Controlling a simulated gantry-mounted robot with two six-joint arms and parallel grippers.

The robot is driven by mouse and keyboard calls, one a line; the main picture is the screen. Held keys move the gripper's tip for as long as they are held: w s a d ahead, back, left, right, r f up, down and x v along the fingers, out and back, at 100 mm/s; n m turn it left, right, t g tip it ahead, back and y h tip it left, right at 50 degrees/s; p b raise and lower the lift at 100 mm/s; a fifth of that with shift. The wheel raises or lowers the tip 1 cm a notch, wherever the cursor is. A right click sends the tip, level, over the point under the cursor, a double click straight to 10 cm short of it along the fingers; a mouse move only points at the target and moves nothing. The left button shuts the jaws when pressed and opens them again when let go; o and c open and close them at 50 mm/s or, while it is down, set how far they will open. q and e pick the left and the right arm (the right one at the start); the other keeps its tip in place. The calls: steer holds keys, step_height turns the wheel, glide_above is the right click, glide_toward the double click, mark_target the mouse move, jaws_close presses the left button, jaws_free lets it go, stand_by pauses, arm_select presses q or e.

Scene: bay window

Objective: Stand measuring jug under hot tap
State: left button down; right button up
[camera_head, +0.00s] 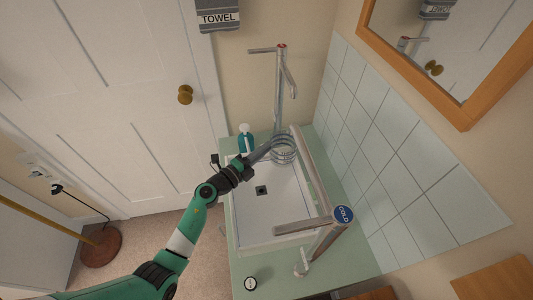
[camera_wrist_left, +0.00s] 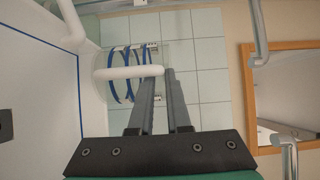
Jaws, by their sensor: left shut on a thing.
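The measuring jug (camera_head: 285,155) is clear with ring markings and is at the far end of the white basin (camera_head: 262,222). It looks roughly upright in the head view. My left gripper (camera_head: 262,152) reaches it from the left and is shut on its handle. In the left wrist view, the fingers (camera_wrist_left: 163,78) meet the jug's pale handle (camera_wrist_left: 115,72), with blue rings behind it. The red-capped hot tap (camera_head: 278,88) rises behind the jug. Whether the jug touches the basin floor or is directly under the spout, I cannot tell. My right gripper is not in view.
The blue-capped cold tap (camera_head: 342,215) stands at the near right of the basin. A teal soap bottle (camera_head: 245,140) is close beside my left gripper. A tiled wall (camera_head: 400,165) and framed mirror (camera_head: 440,50) bound the right. The basin's near part is empty.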

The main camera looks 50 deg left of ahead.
arm_select(q)
step_height(320, 180, down, 10)
steer(key=b, duration=0.7)
steer(key=shift+s+r+b, duration=0.2)
steer(key=shift+r+b, duration=0.05)
steer(key=shift+b, duration=0.05)
steer(key=shift+s+d+f, duration=0.1)
steer(key=shift+f, duration=0.25)
stand_by(0.6)
